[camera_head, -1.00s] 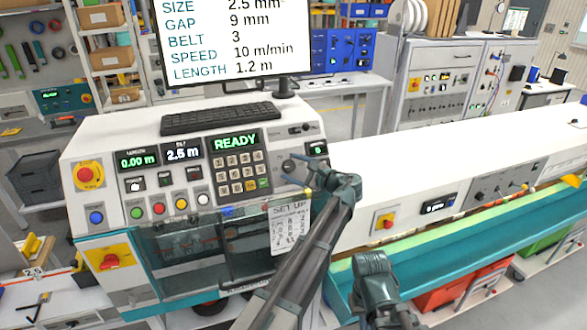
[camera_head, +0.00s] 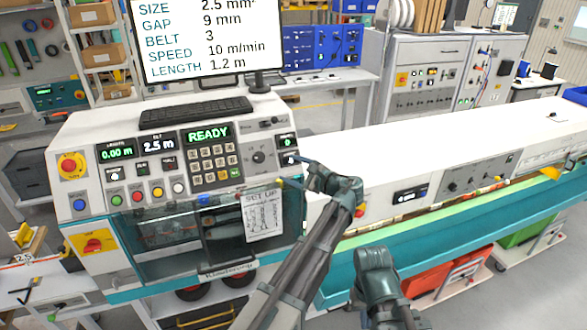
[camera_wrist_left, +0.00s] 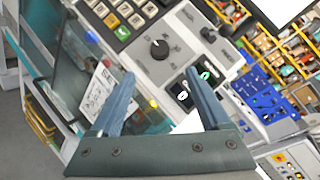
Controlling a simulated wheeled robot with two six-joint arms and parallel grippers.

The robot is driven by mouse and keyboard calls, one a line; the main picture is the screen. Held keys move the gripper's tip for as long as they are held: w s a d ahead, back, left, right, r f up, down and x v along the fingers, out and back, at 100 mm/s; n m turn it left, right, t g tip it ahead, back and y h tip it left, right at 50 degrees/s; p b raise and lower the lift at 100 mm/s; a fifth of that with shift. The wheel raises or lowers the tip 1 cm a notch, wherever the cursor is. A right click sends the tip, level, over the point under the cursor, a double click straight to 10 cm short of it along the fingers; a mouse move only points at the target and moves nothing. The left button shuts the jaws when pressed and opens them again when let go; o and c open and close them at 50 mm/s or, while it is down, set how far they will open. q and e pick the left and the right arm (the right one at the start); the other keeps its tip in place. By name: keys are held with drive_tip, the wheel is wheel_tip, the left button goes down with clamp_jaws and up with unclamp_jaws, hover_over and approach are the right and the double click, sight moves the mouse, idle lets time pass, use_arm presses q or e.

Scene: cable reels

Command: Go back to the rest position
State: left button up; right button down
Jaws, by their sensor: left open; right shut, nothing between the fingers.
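My left gripper (camera_head: 288,171) is open and empty in front of the right end of the machine's control panel (camera_head: 158,192), pointing left. In the left wrist view its two blue-grey fingers (camera_wrist_left: 158,98) stand wide apart with nothing between them. A dark rotary knob (camera_wrist_left: 159,49) and small switches show beyond the fingertips. My right gripper (camera_head: 376,265) is low, right of the left arm, in front of the teal trough (camera_head: 450,241). It is shut and empty; its fingers are hard to make out. The rest position is not marked in view.
The panel carries buttons, a keypad (camera_head: 214,163) and a green READY display (camera_head: 207,134). A keyboard (camera_head: 195,111) and monitor (camera_head: 205,35) stand on top. A white SET UP card (camera_head: 264,214) hangs on the front. Red bins (camera_head: 432,282) sit under the trough.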

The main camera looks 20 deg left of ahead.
use_arm(q)
drive_tip(key=s+a+f+n+g+h, duration=0.2)
drive_tip(key=s+f+n+g+h, duration=0.6)
drive_tip(key=s+f, duration=0.95)
drive_tip(key=s+d+f+n+t+h, duration=0.1)
drive_tip(key=s+d+f+n+h, duration=0.1)
drive_tip(key=s+d+n+h, duration=0.65)
drive_tip(key=s+d+f+m+y+b, duration=0.1)
drive_tip(key=s+d+f+m+b, duration=0.1)
drive_tip(key=f+b, duration=0.6)
drive_tip(key=s+d+f+m+g+y+b, duration=0.1)
drive_tip(key=s+d+f+m+y+b, duration=0.1)
drive_tip(key=d+f+b, duration=0.5)
wheel_tip(320, 180, down, 3)
drive_tip(key=s+m+b, duration=0.1)
drive_tip(key=s+b, duration=0.1)
drive_tip(key=b, duration=0.1)
drive_tip(key=shift+s+r, duration=0.2)
drive_tip(key=shift+s, duration=0.05)
drive_tip(key=shift+y, duration=0.25)
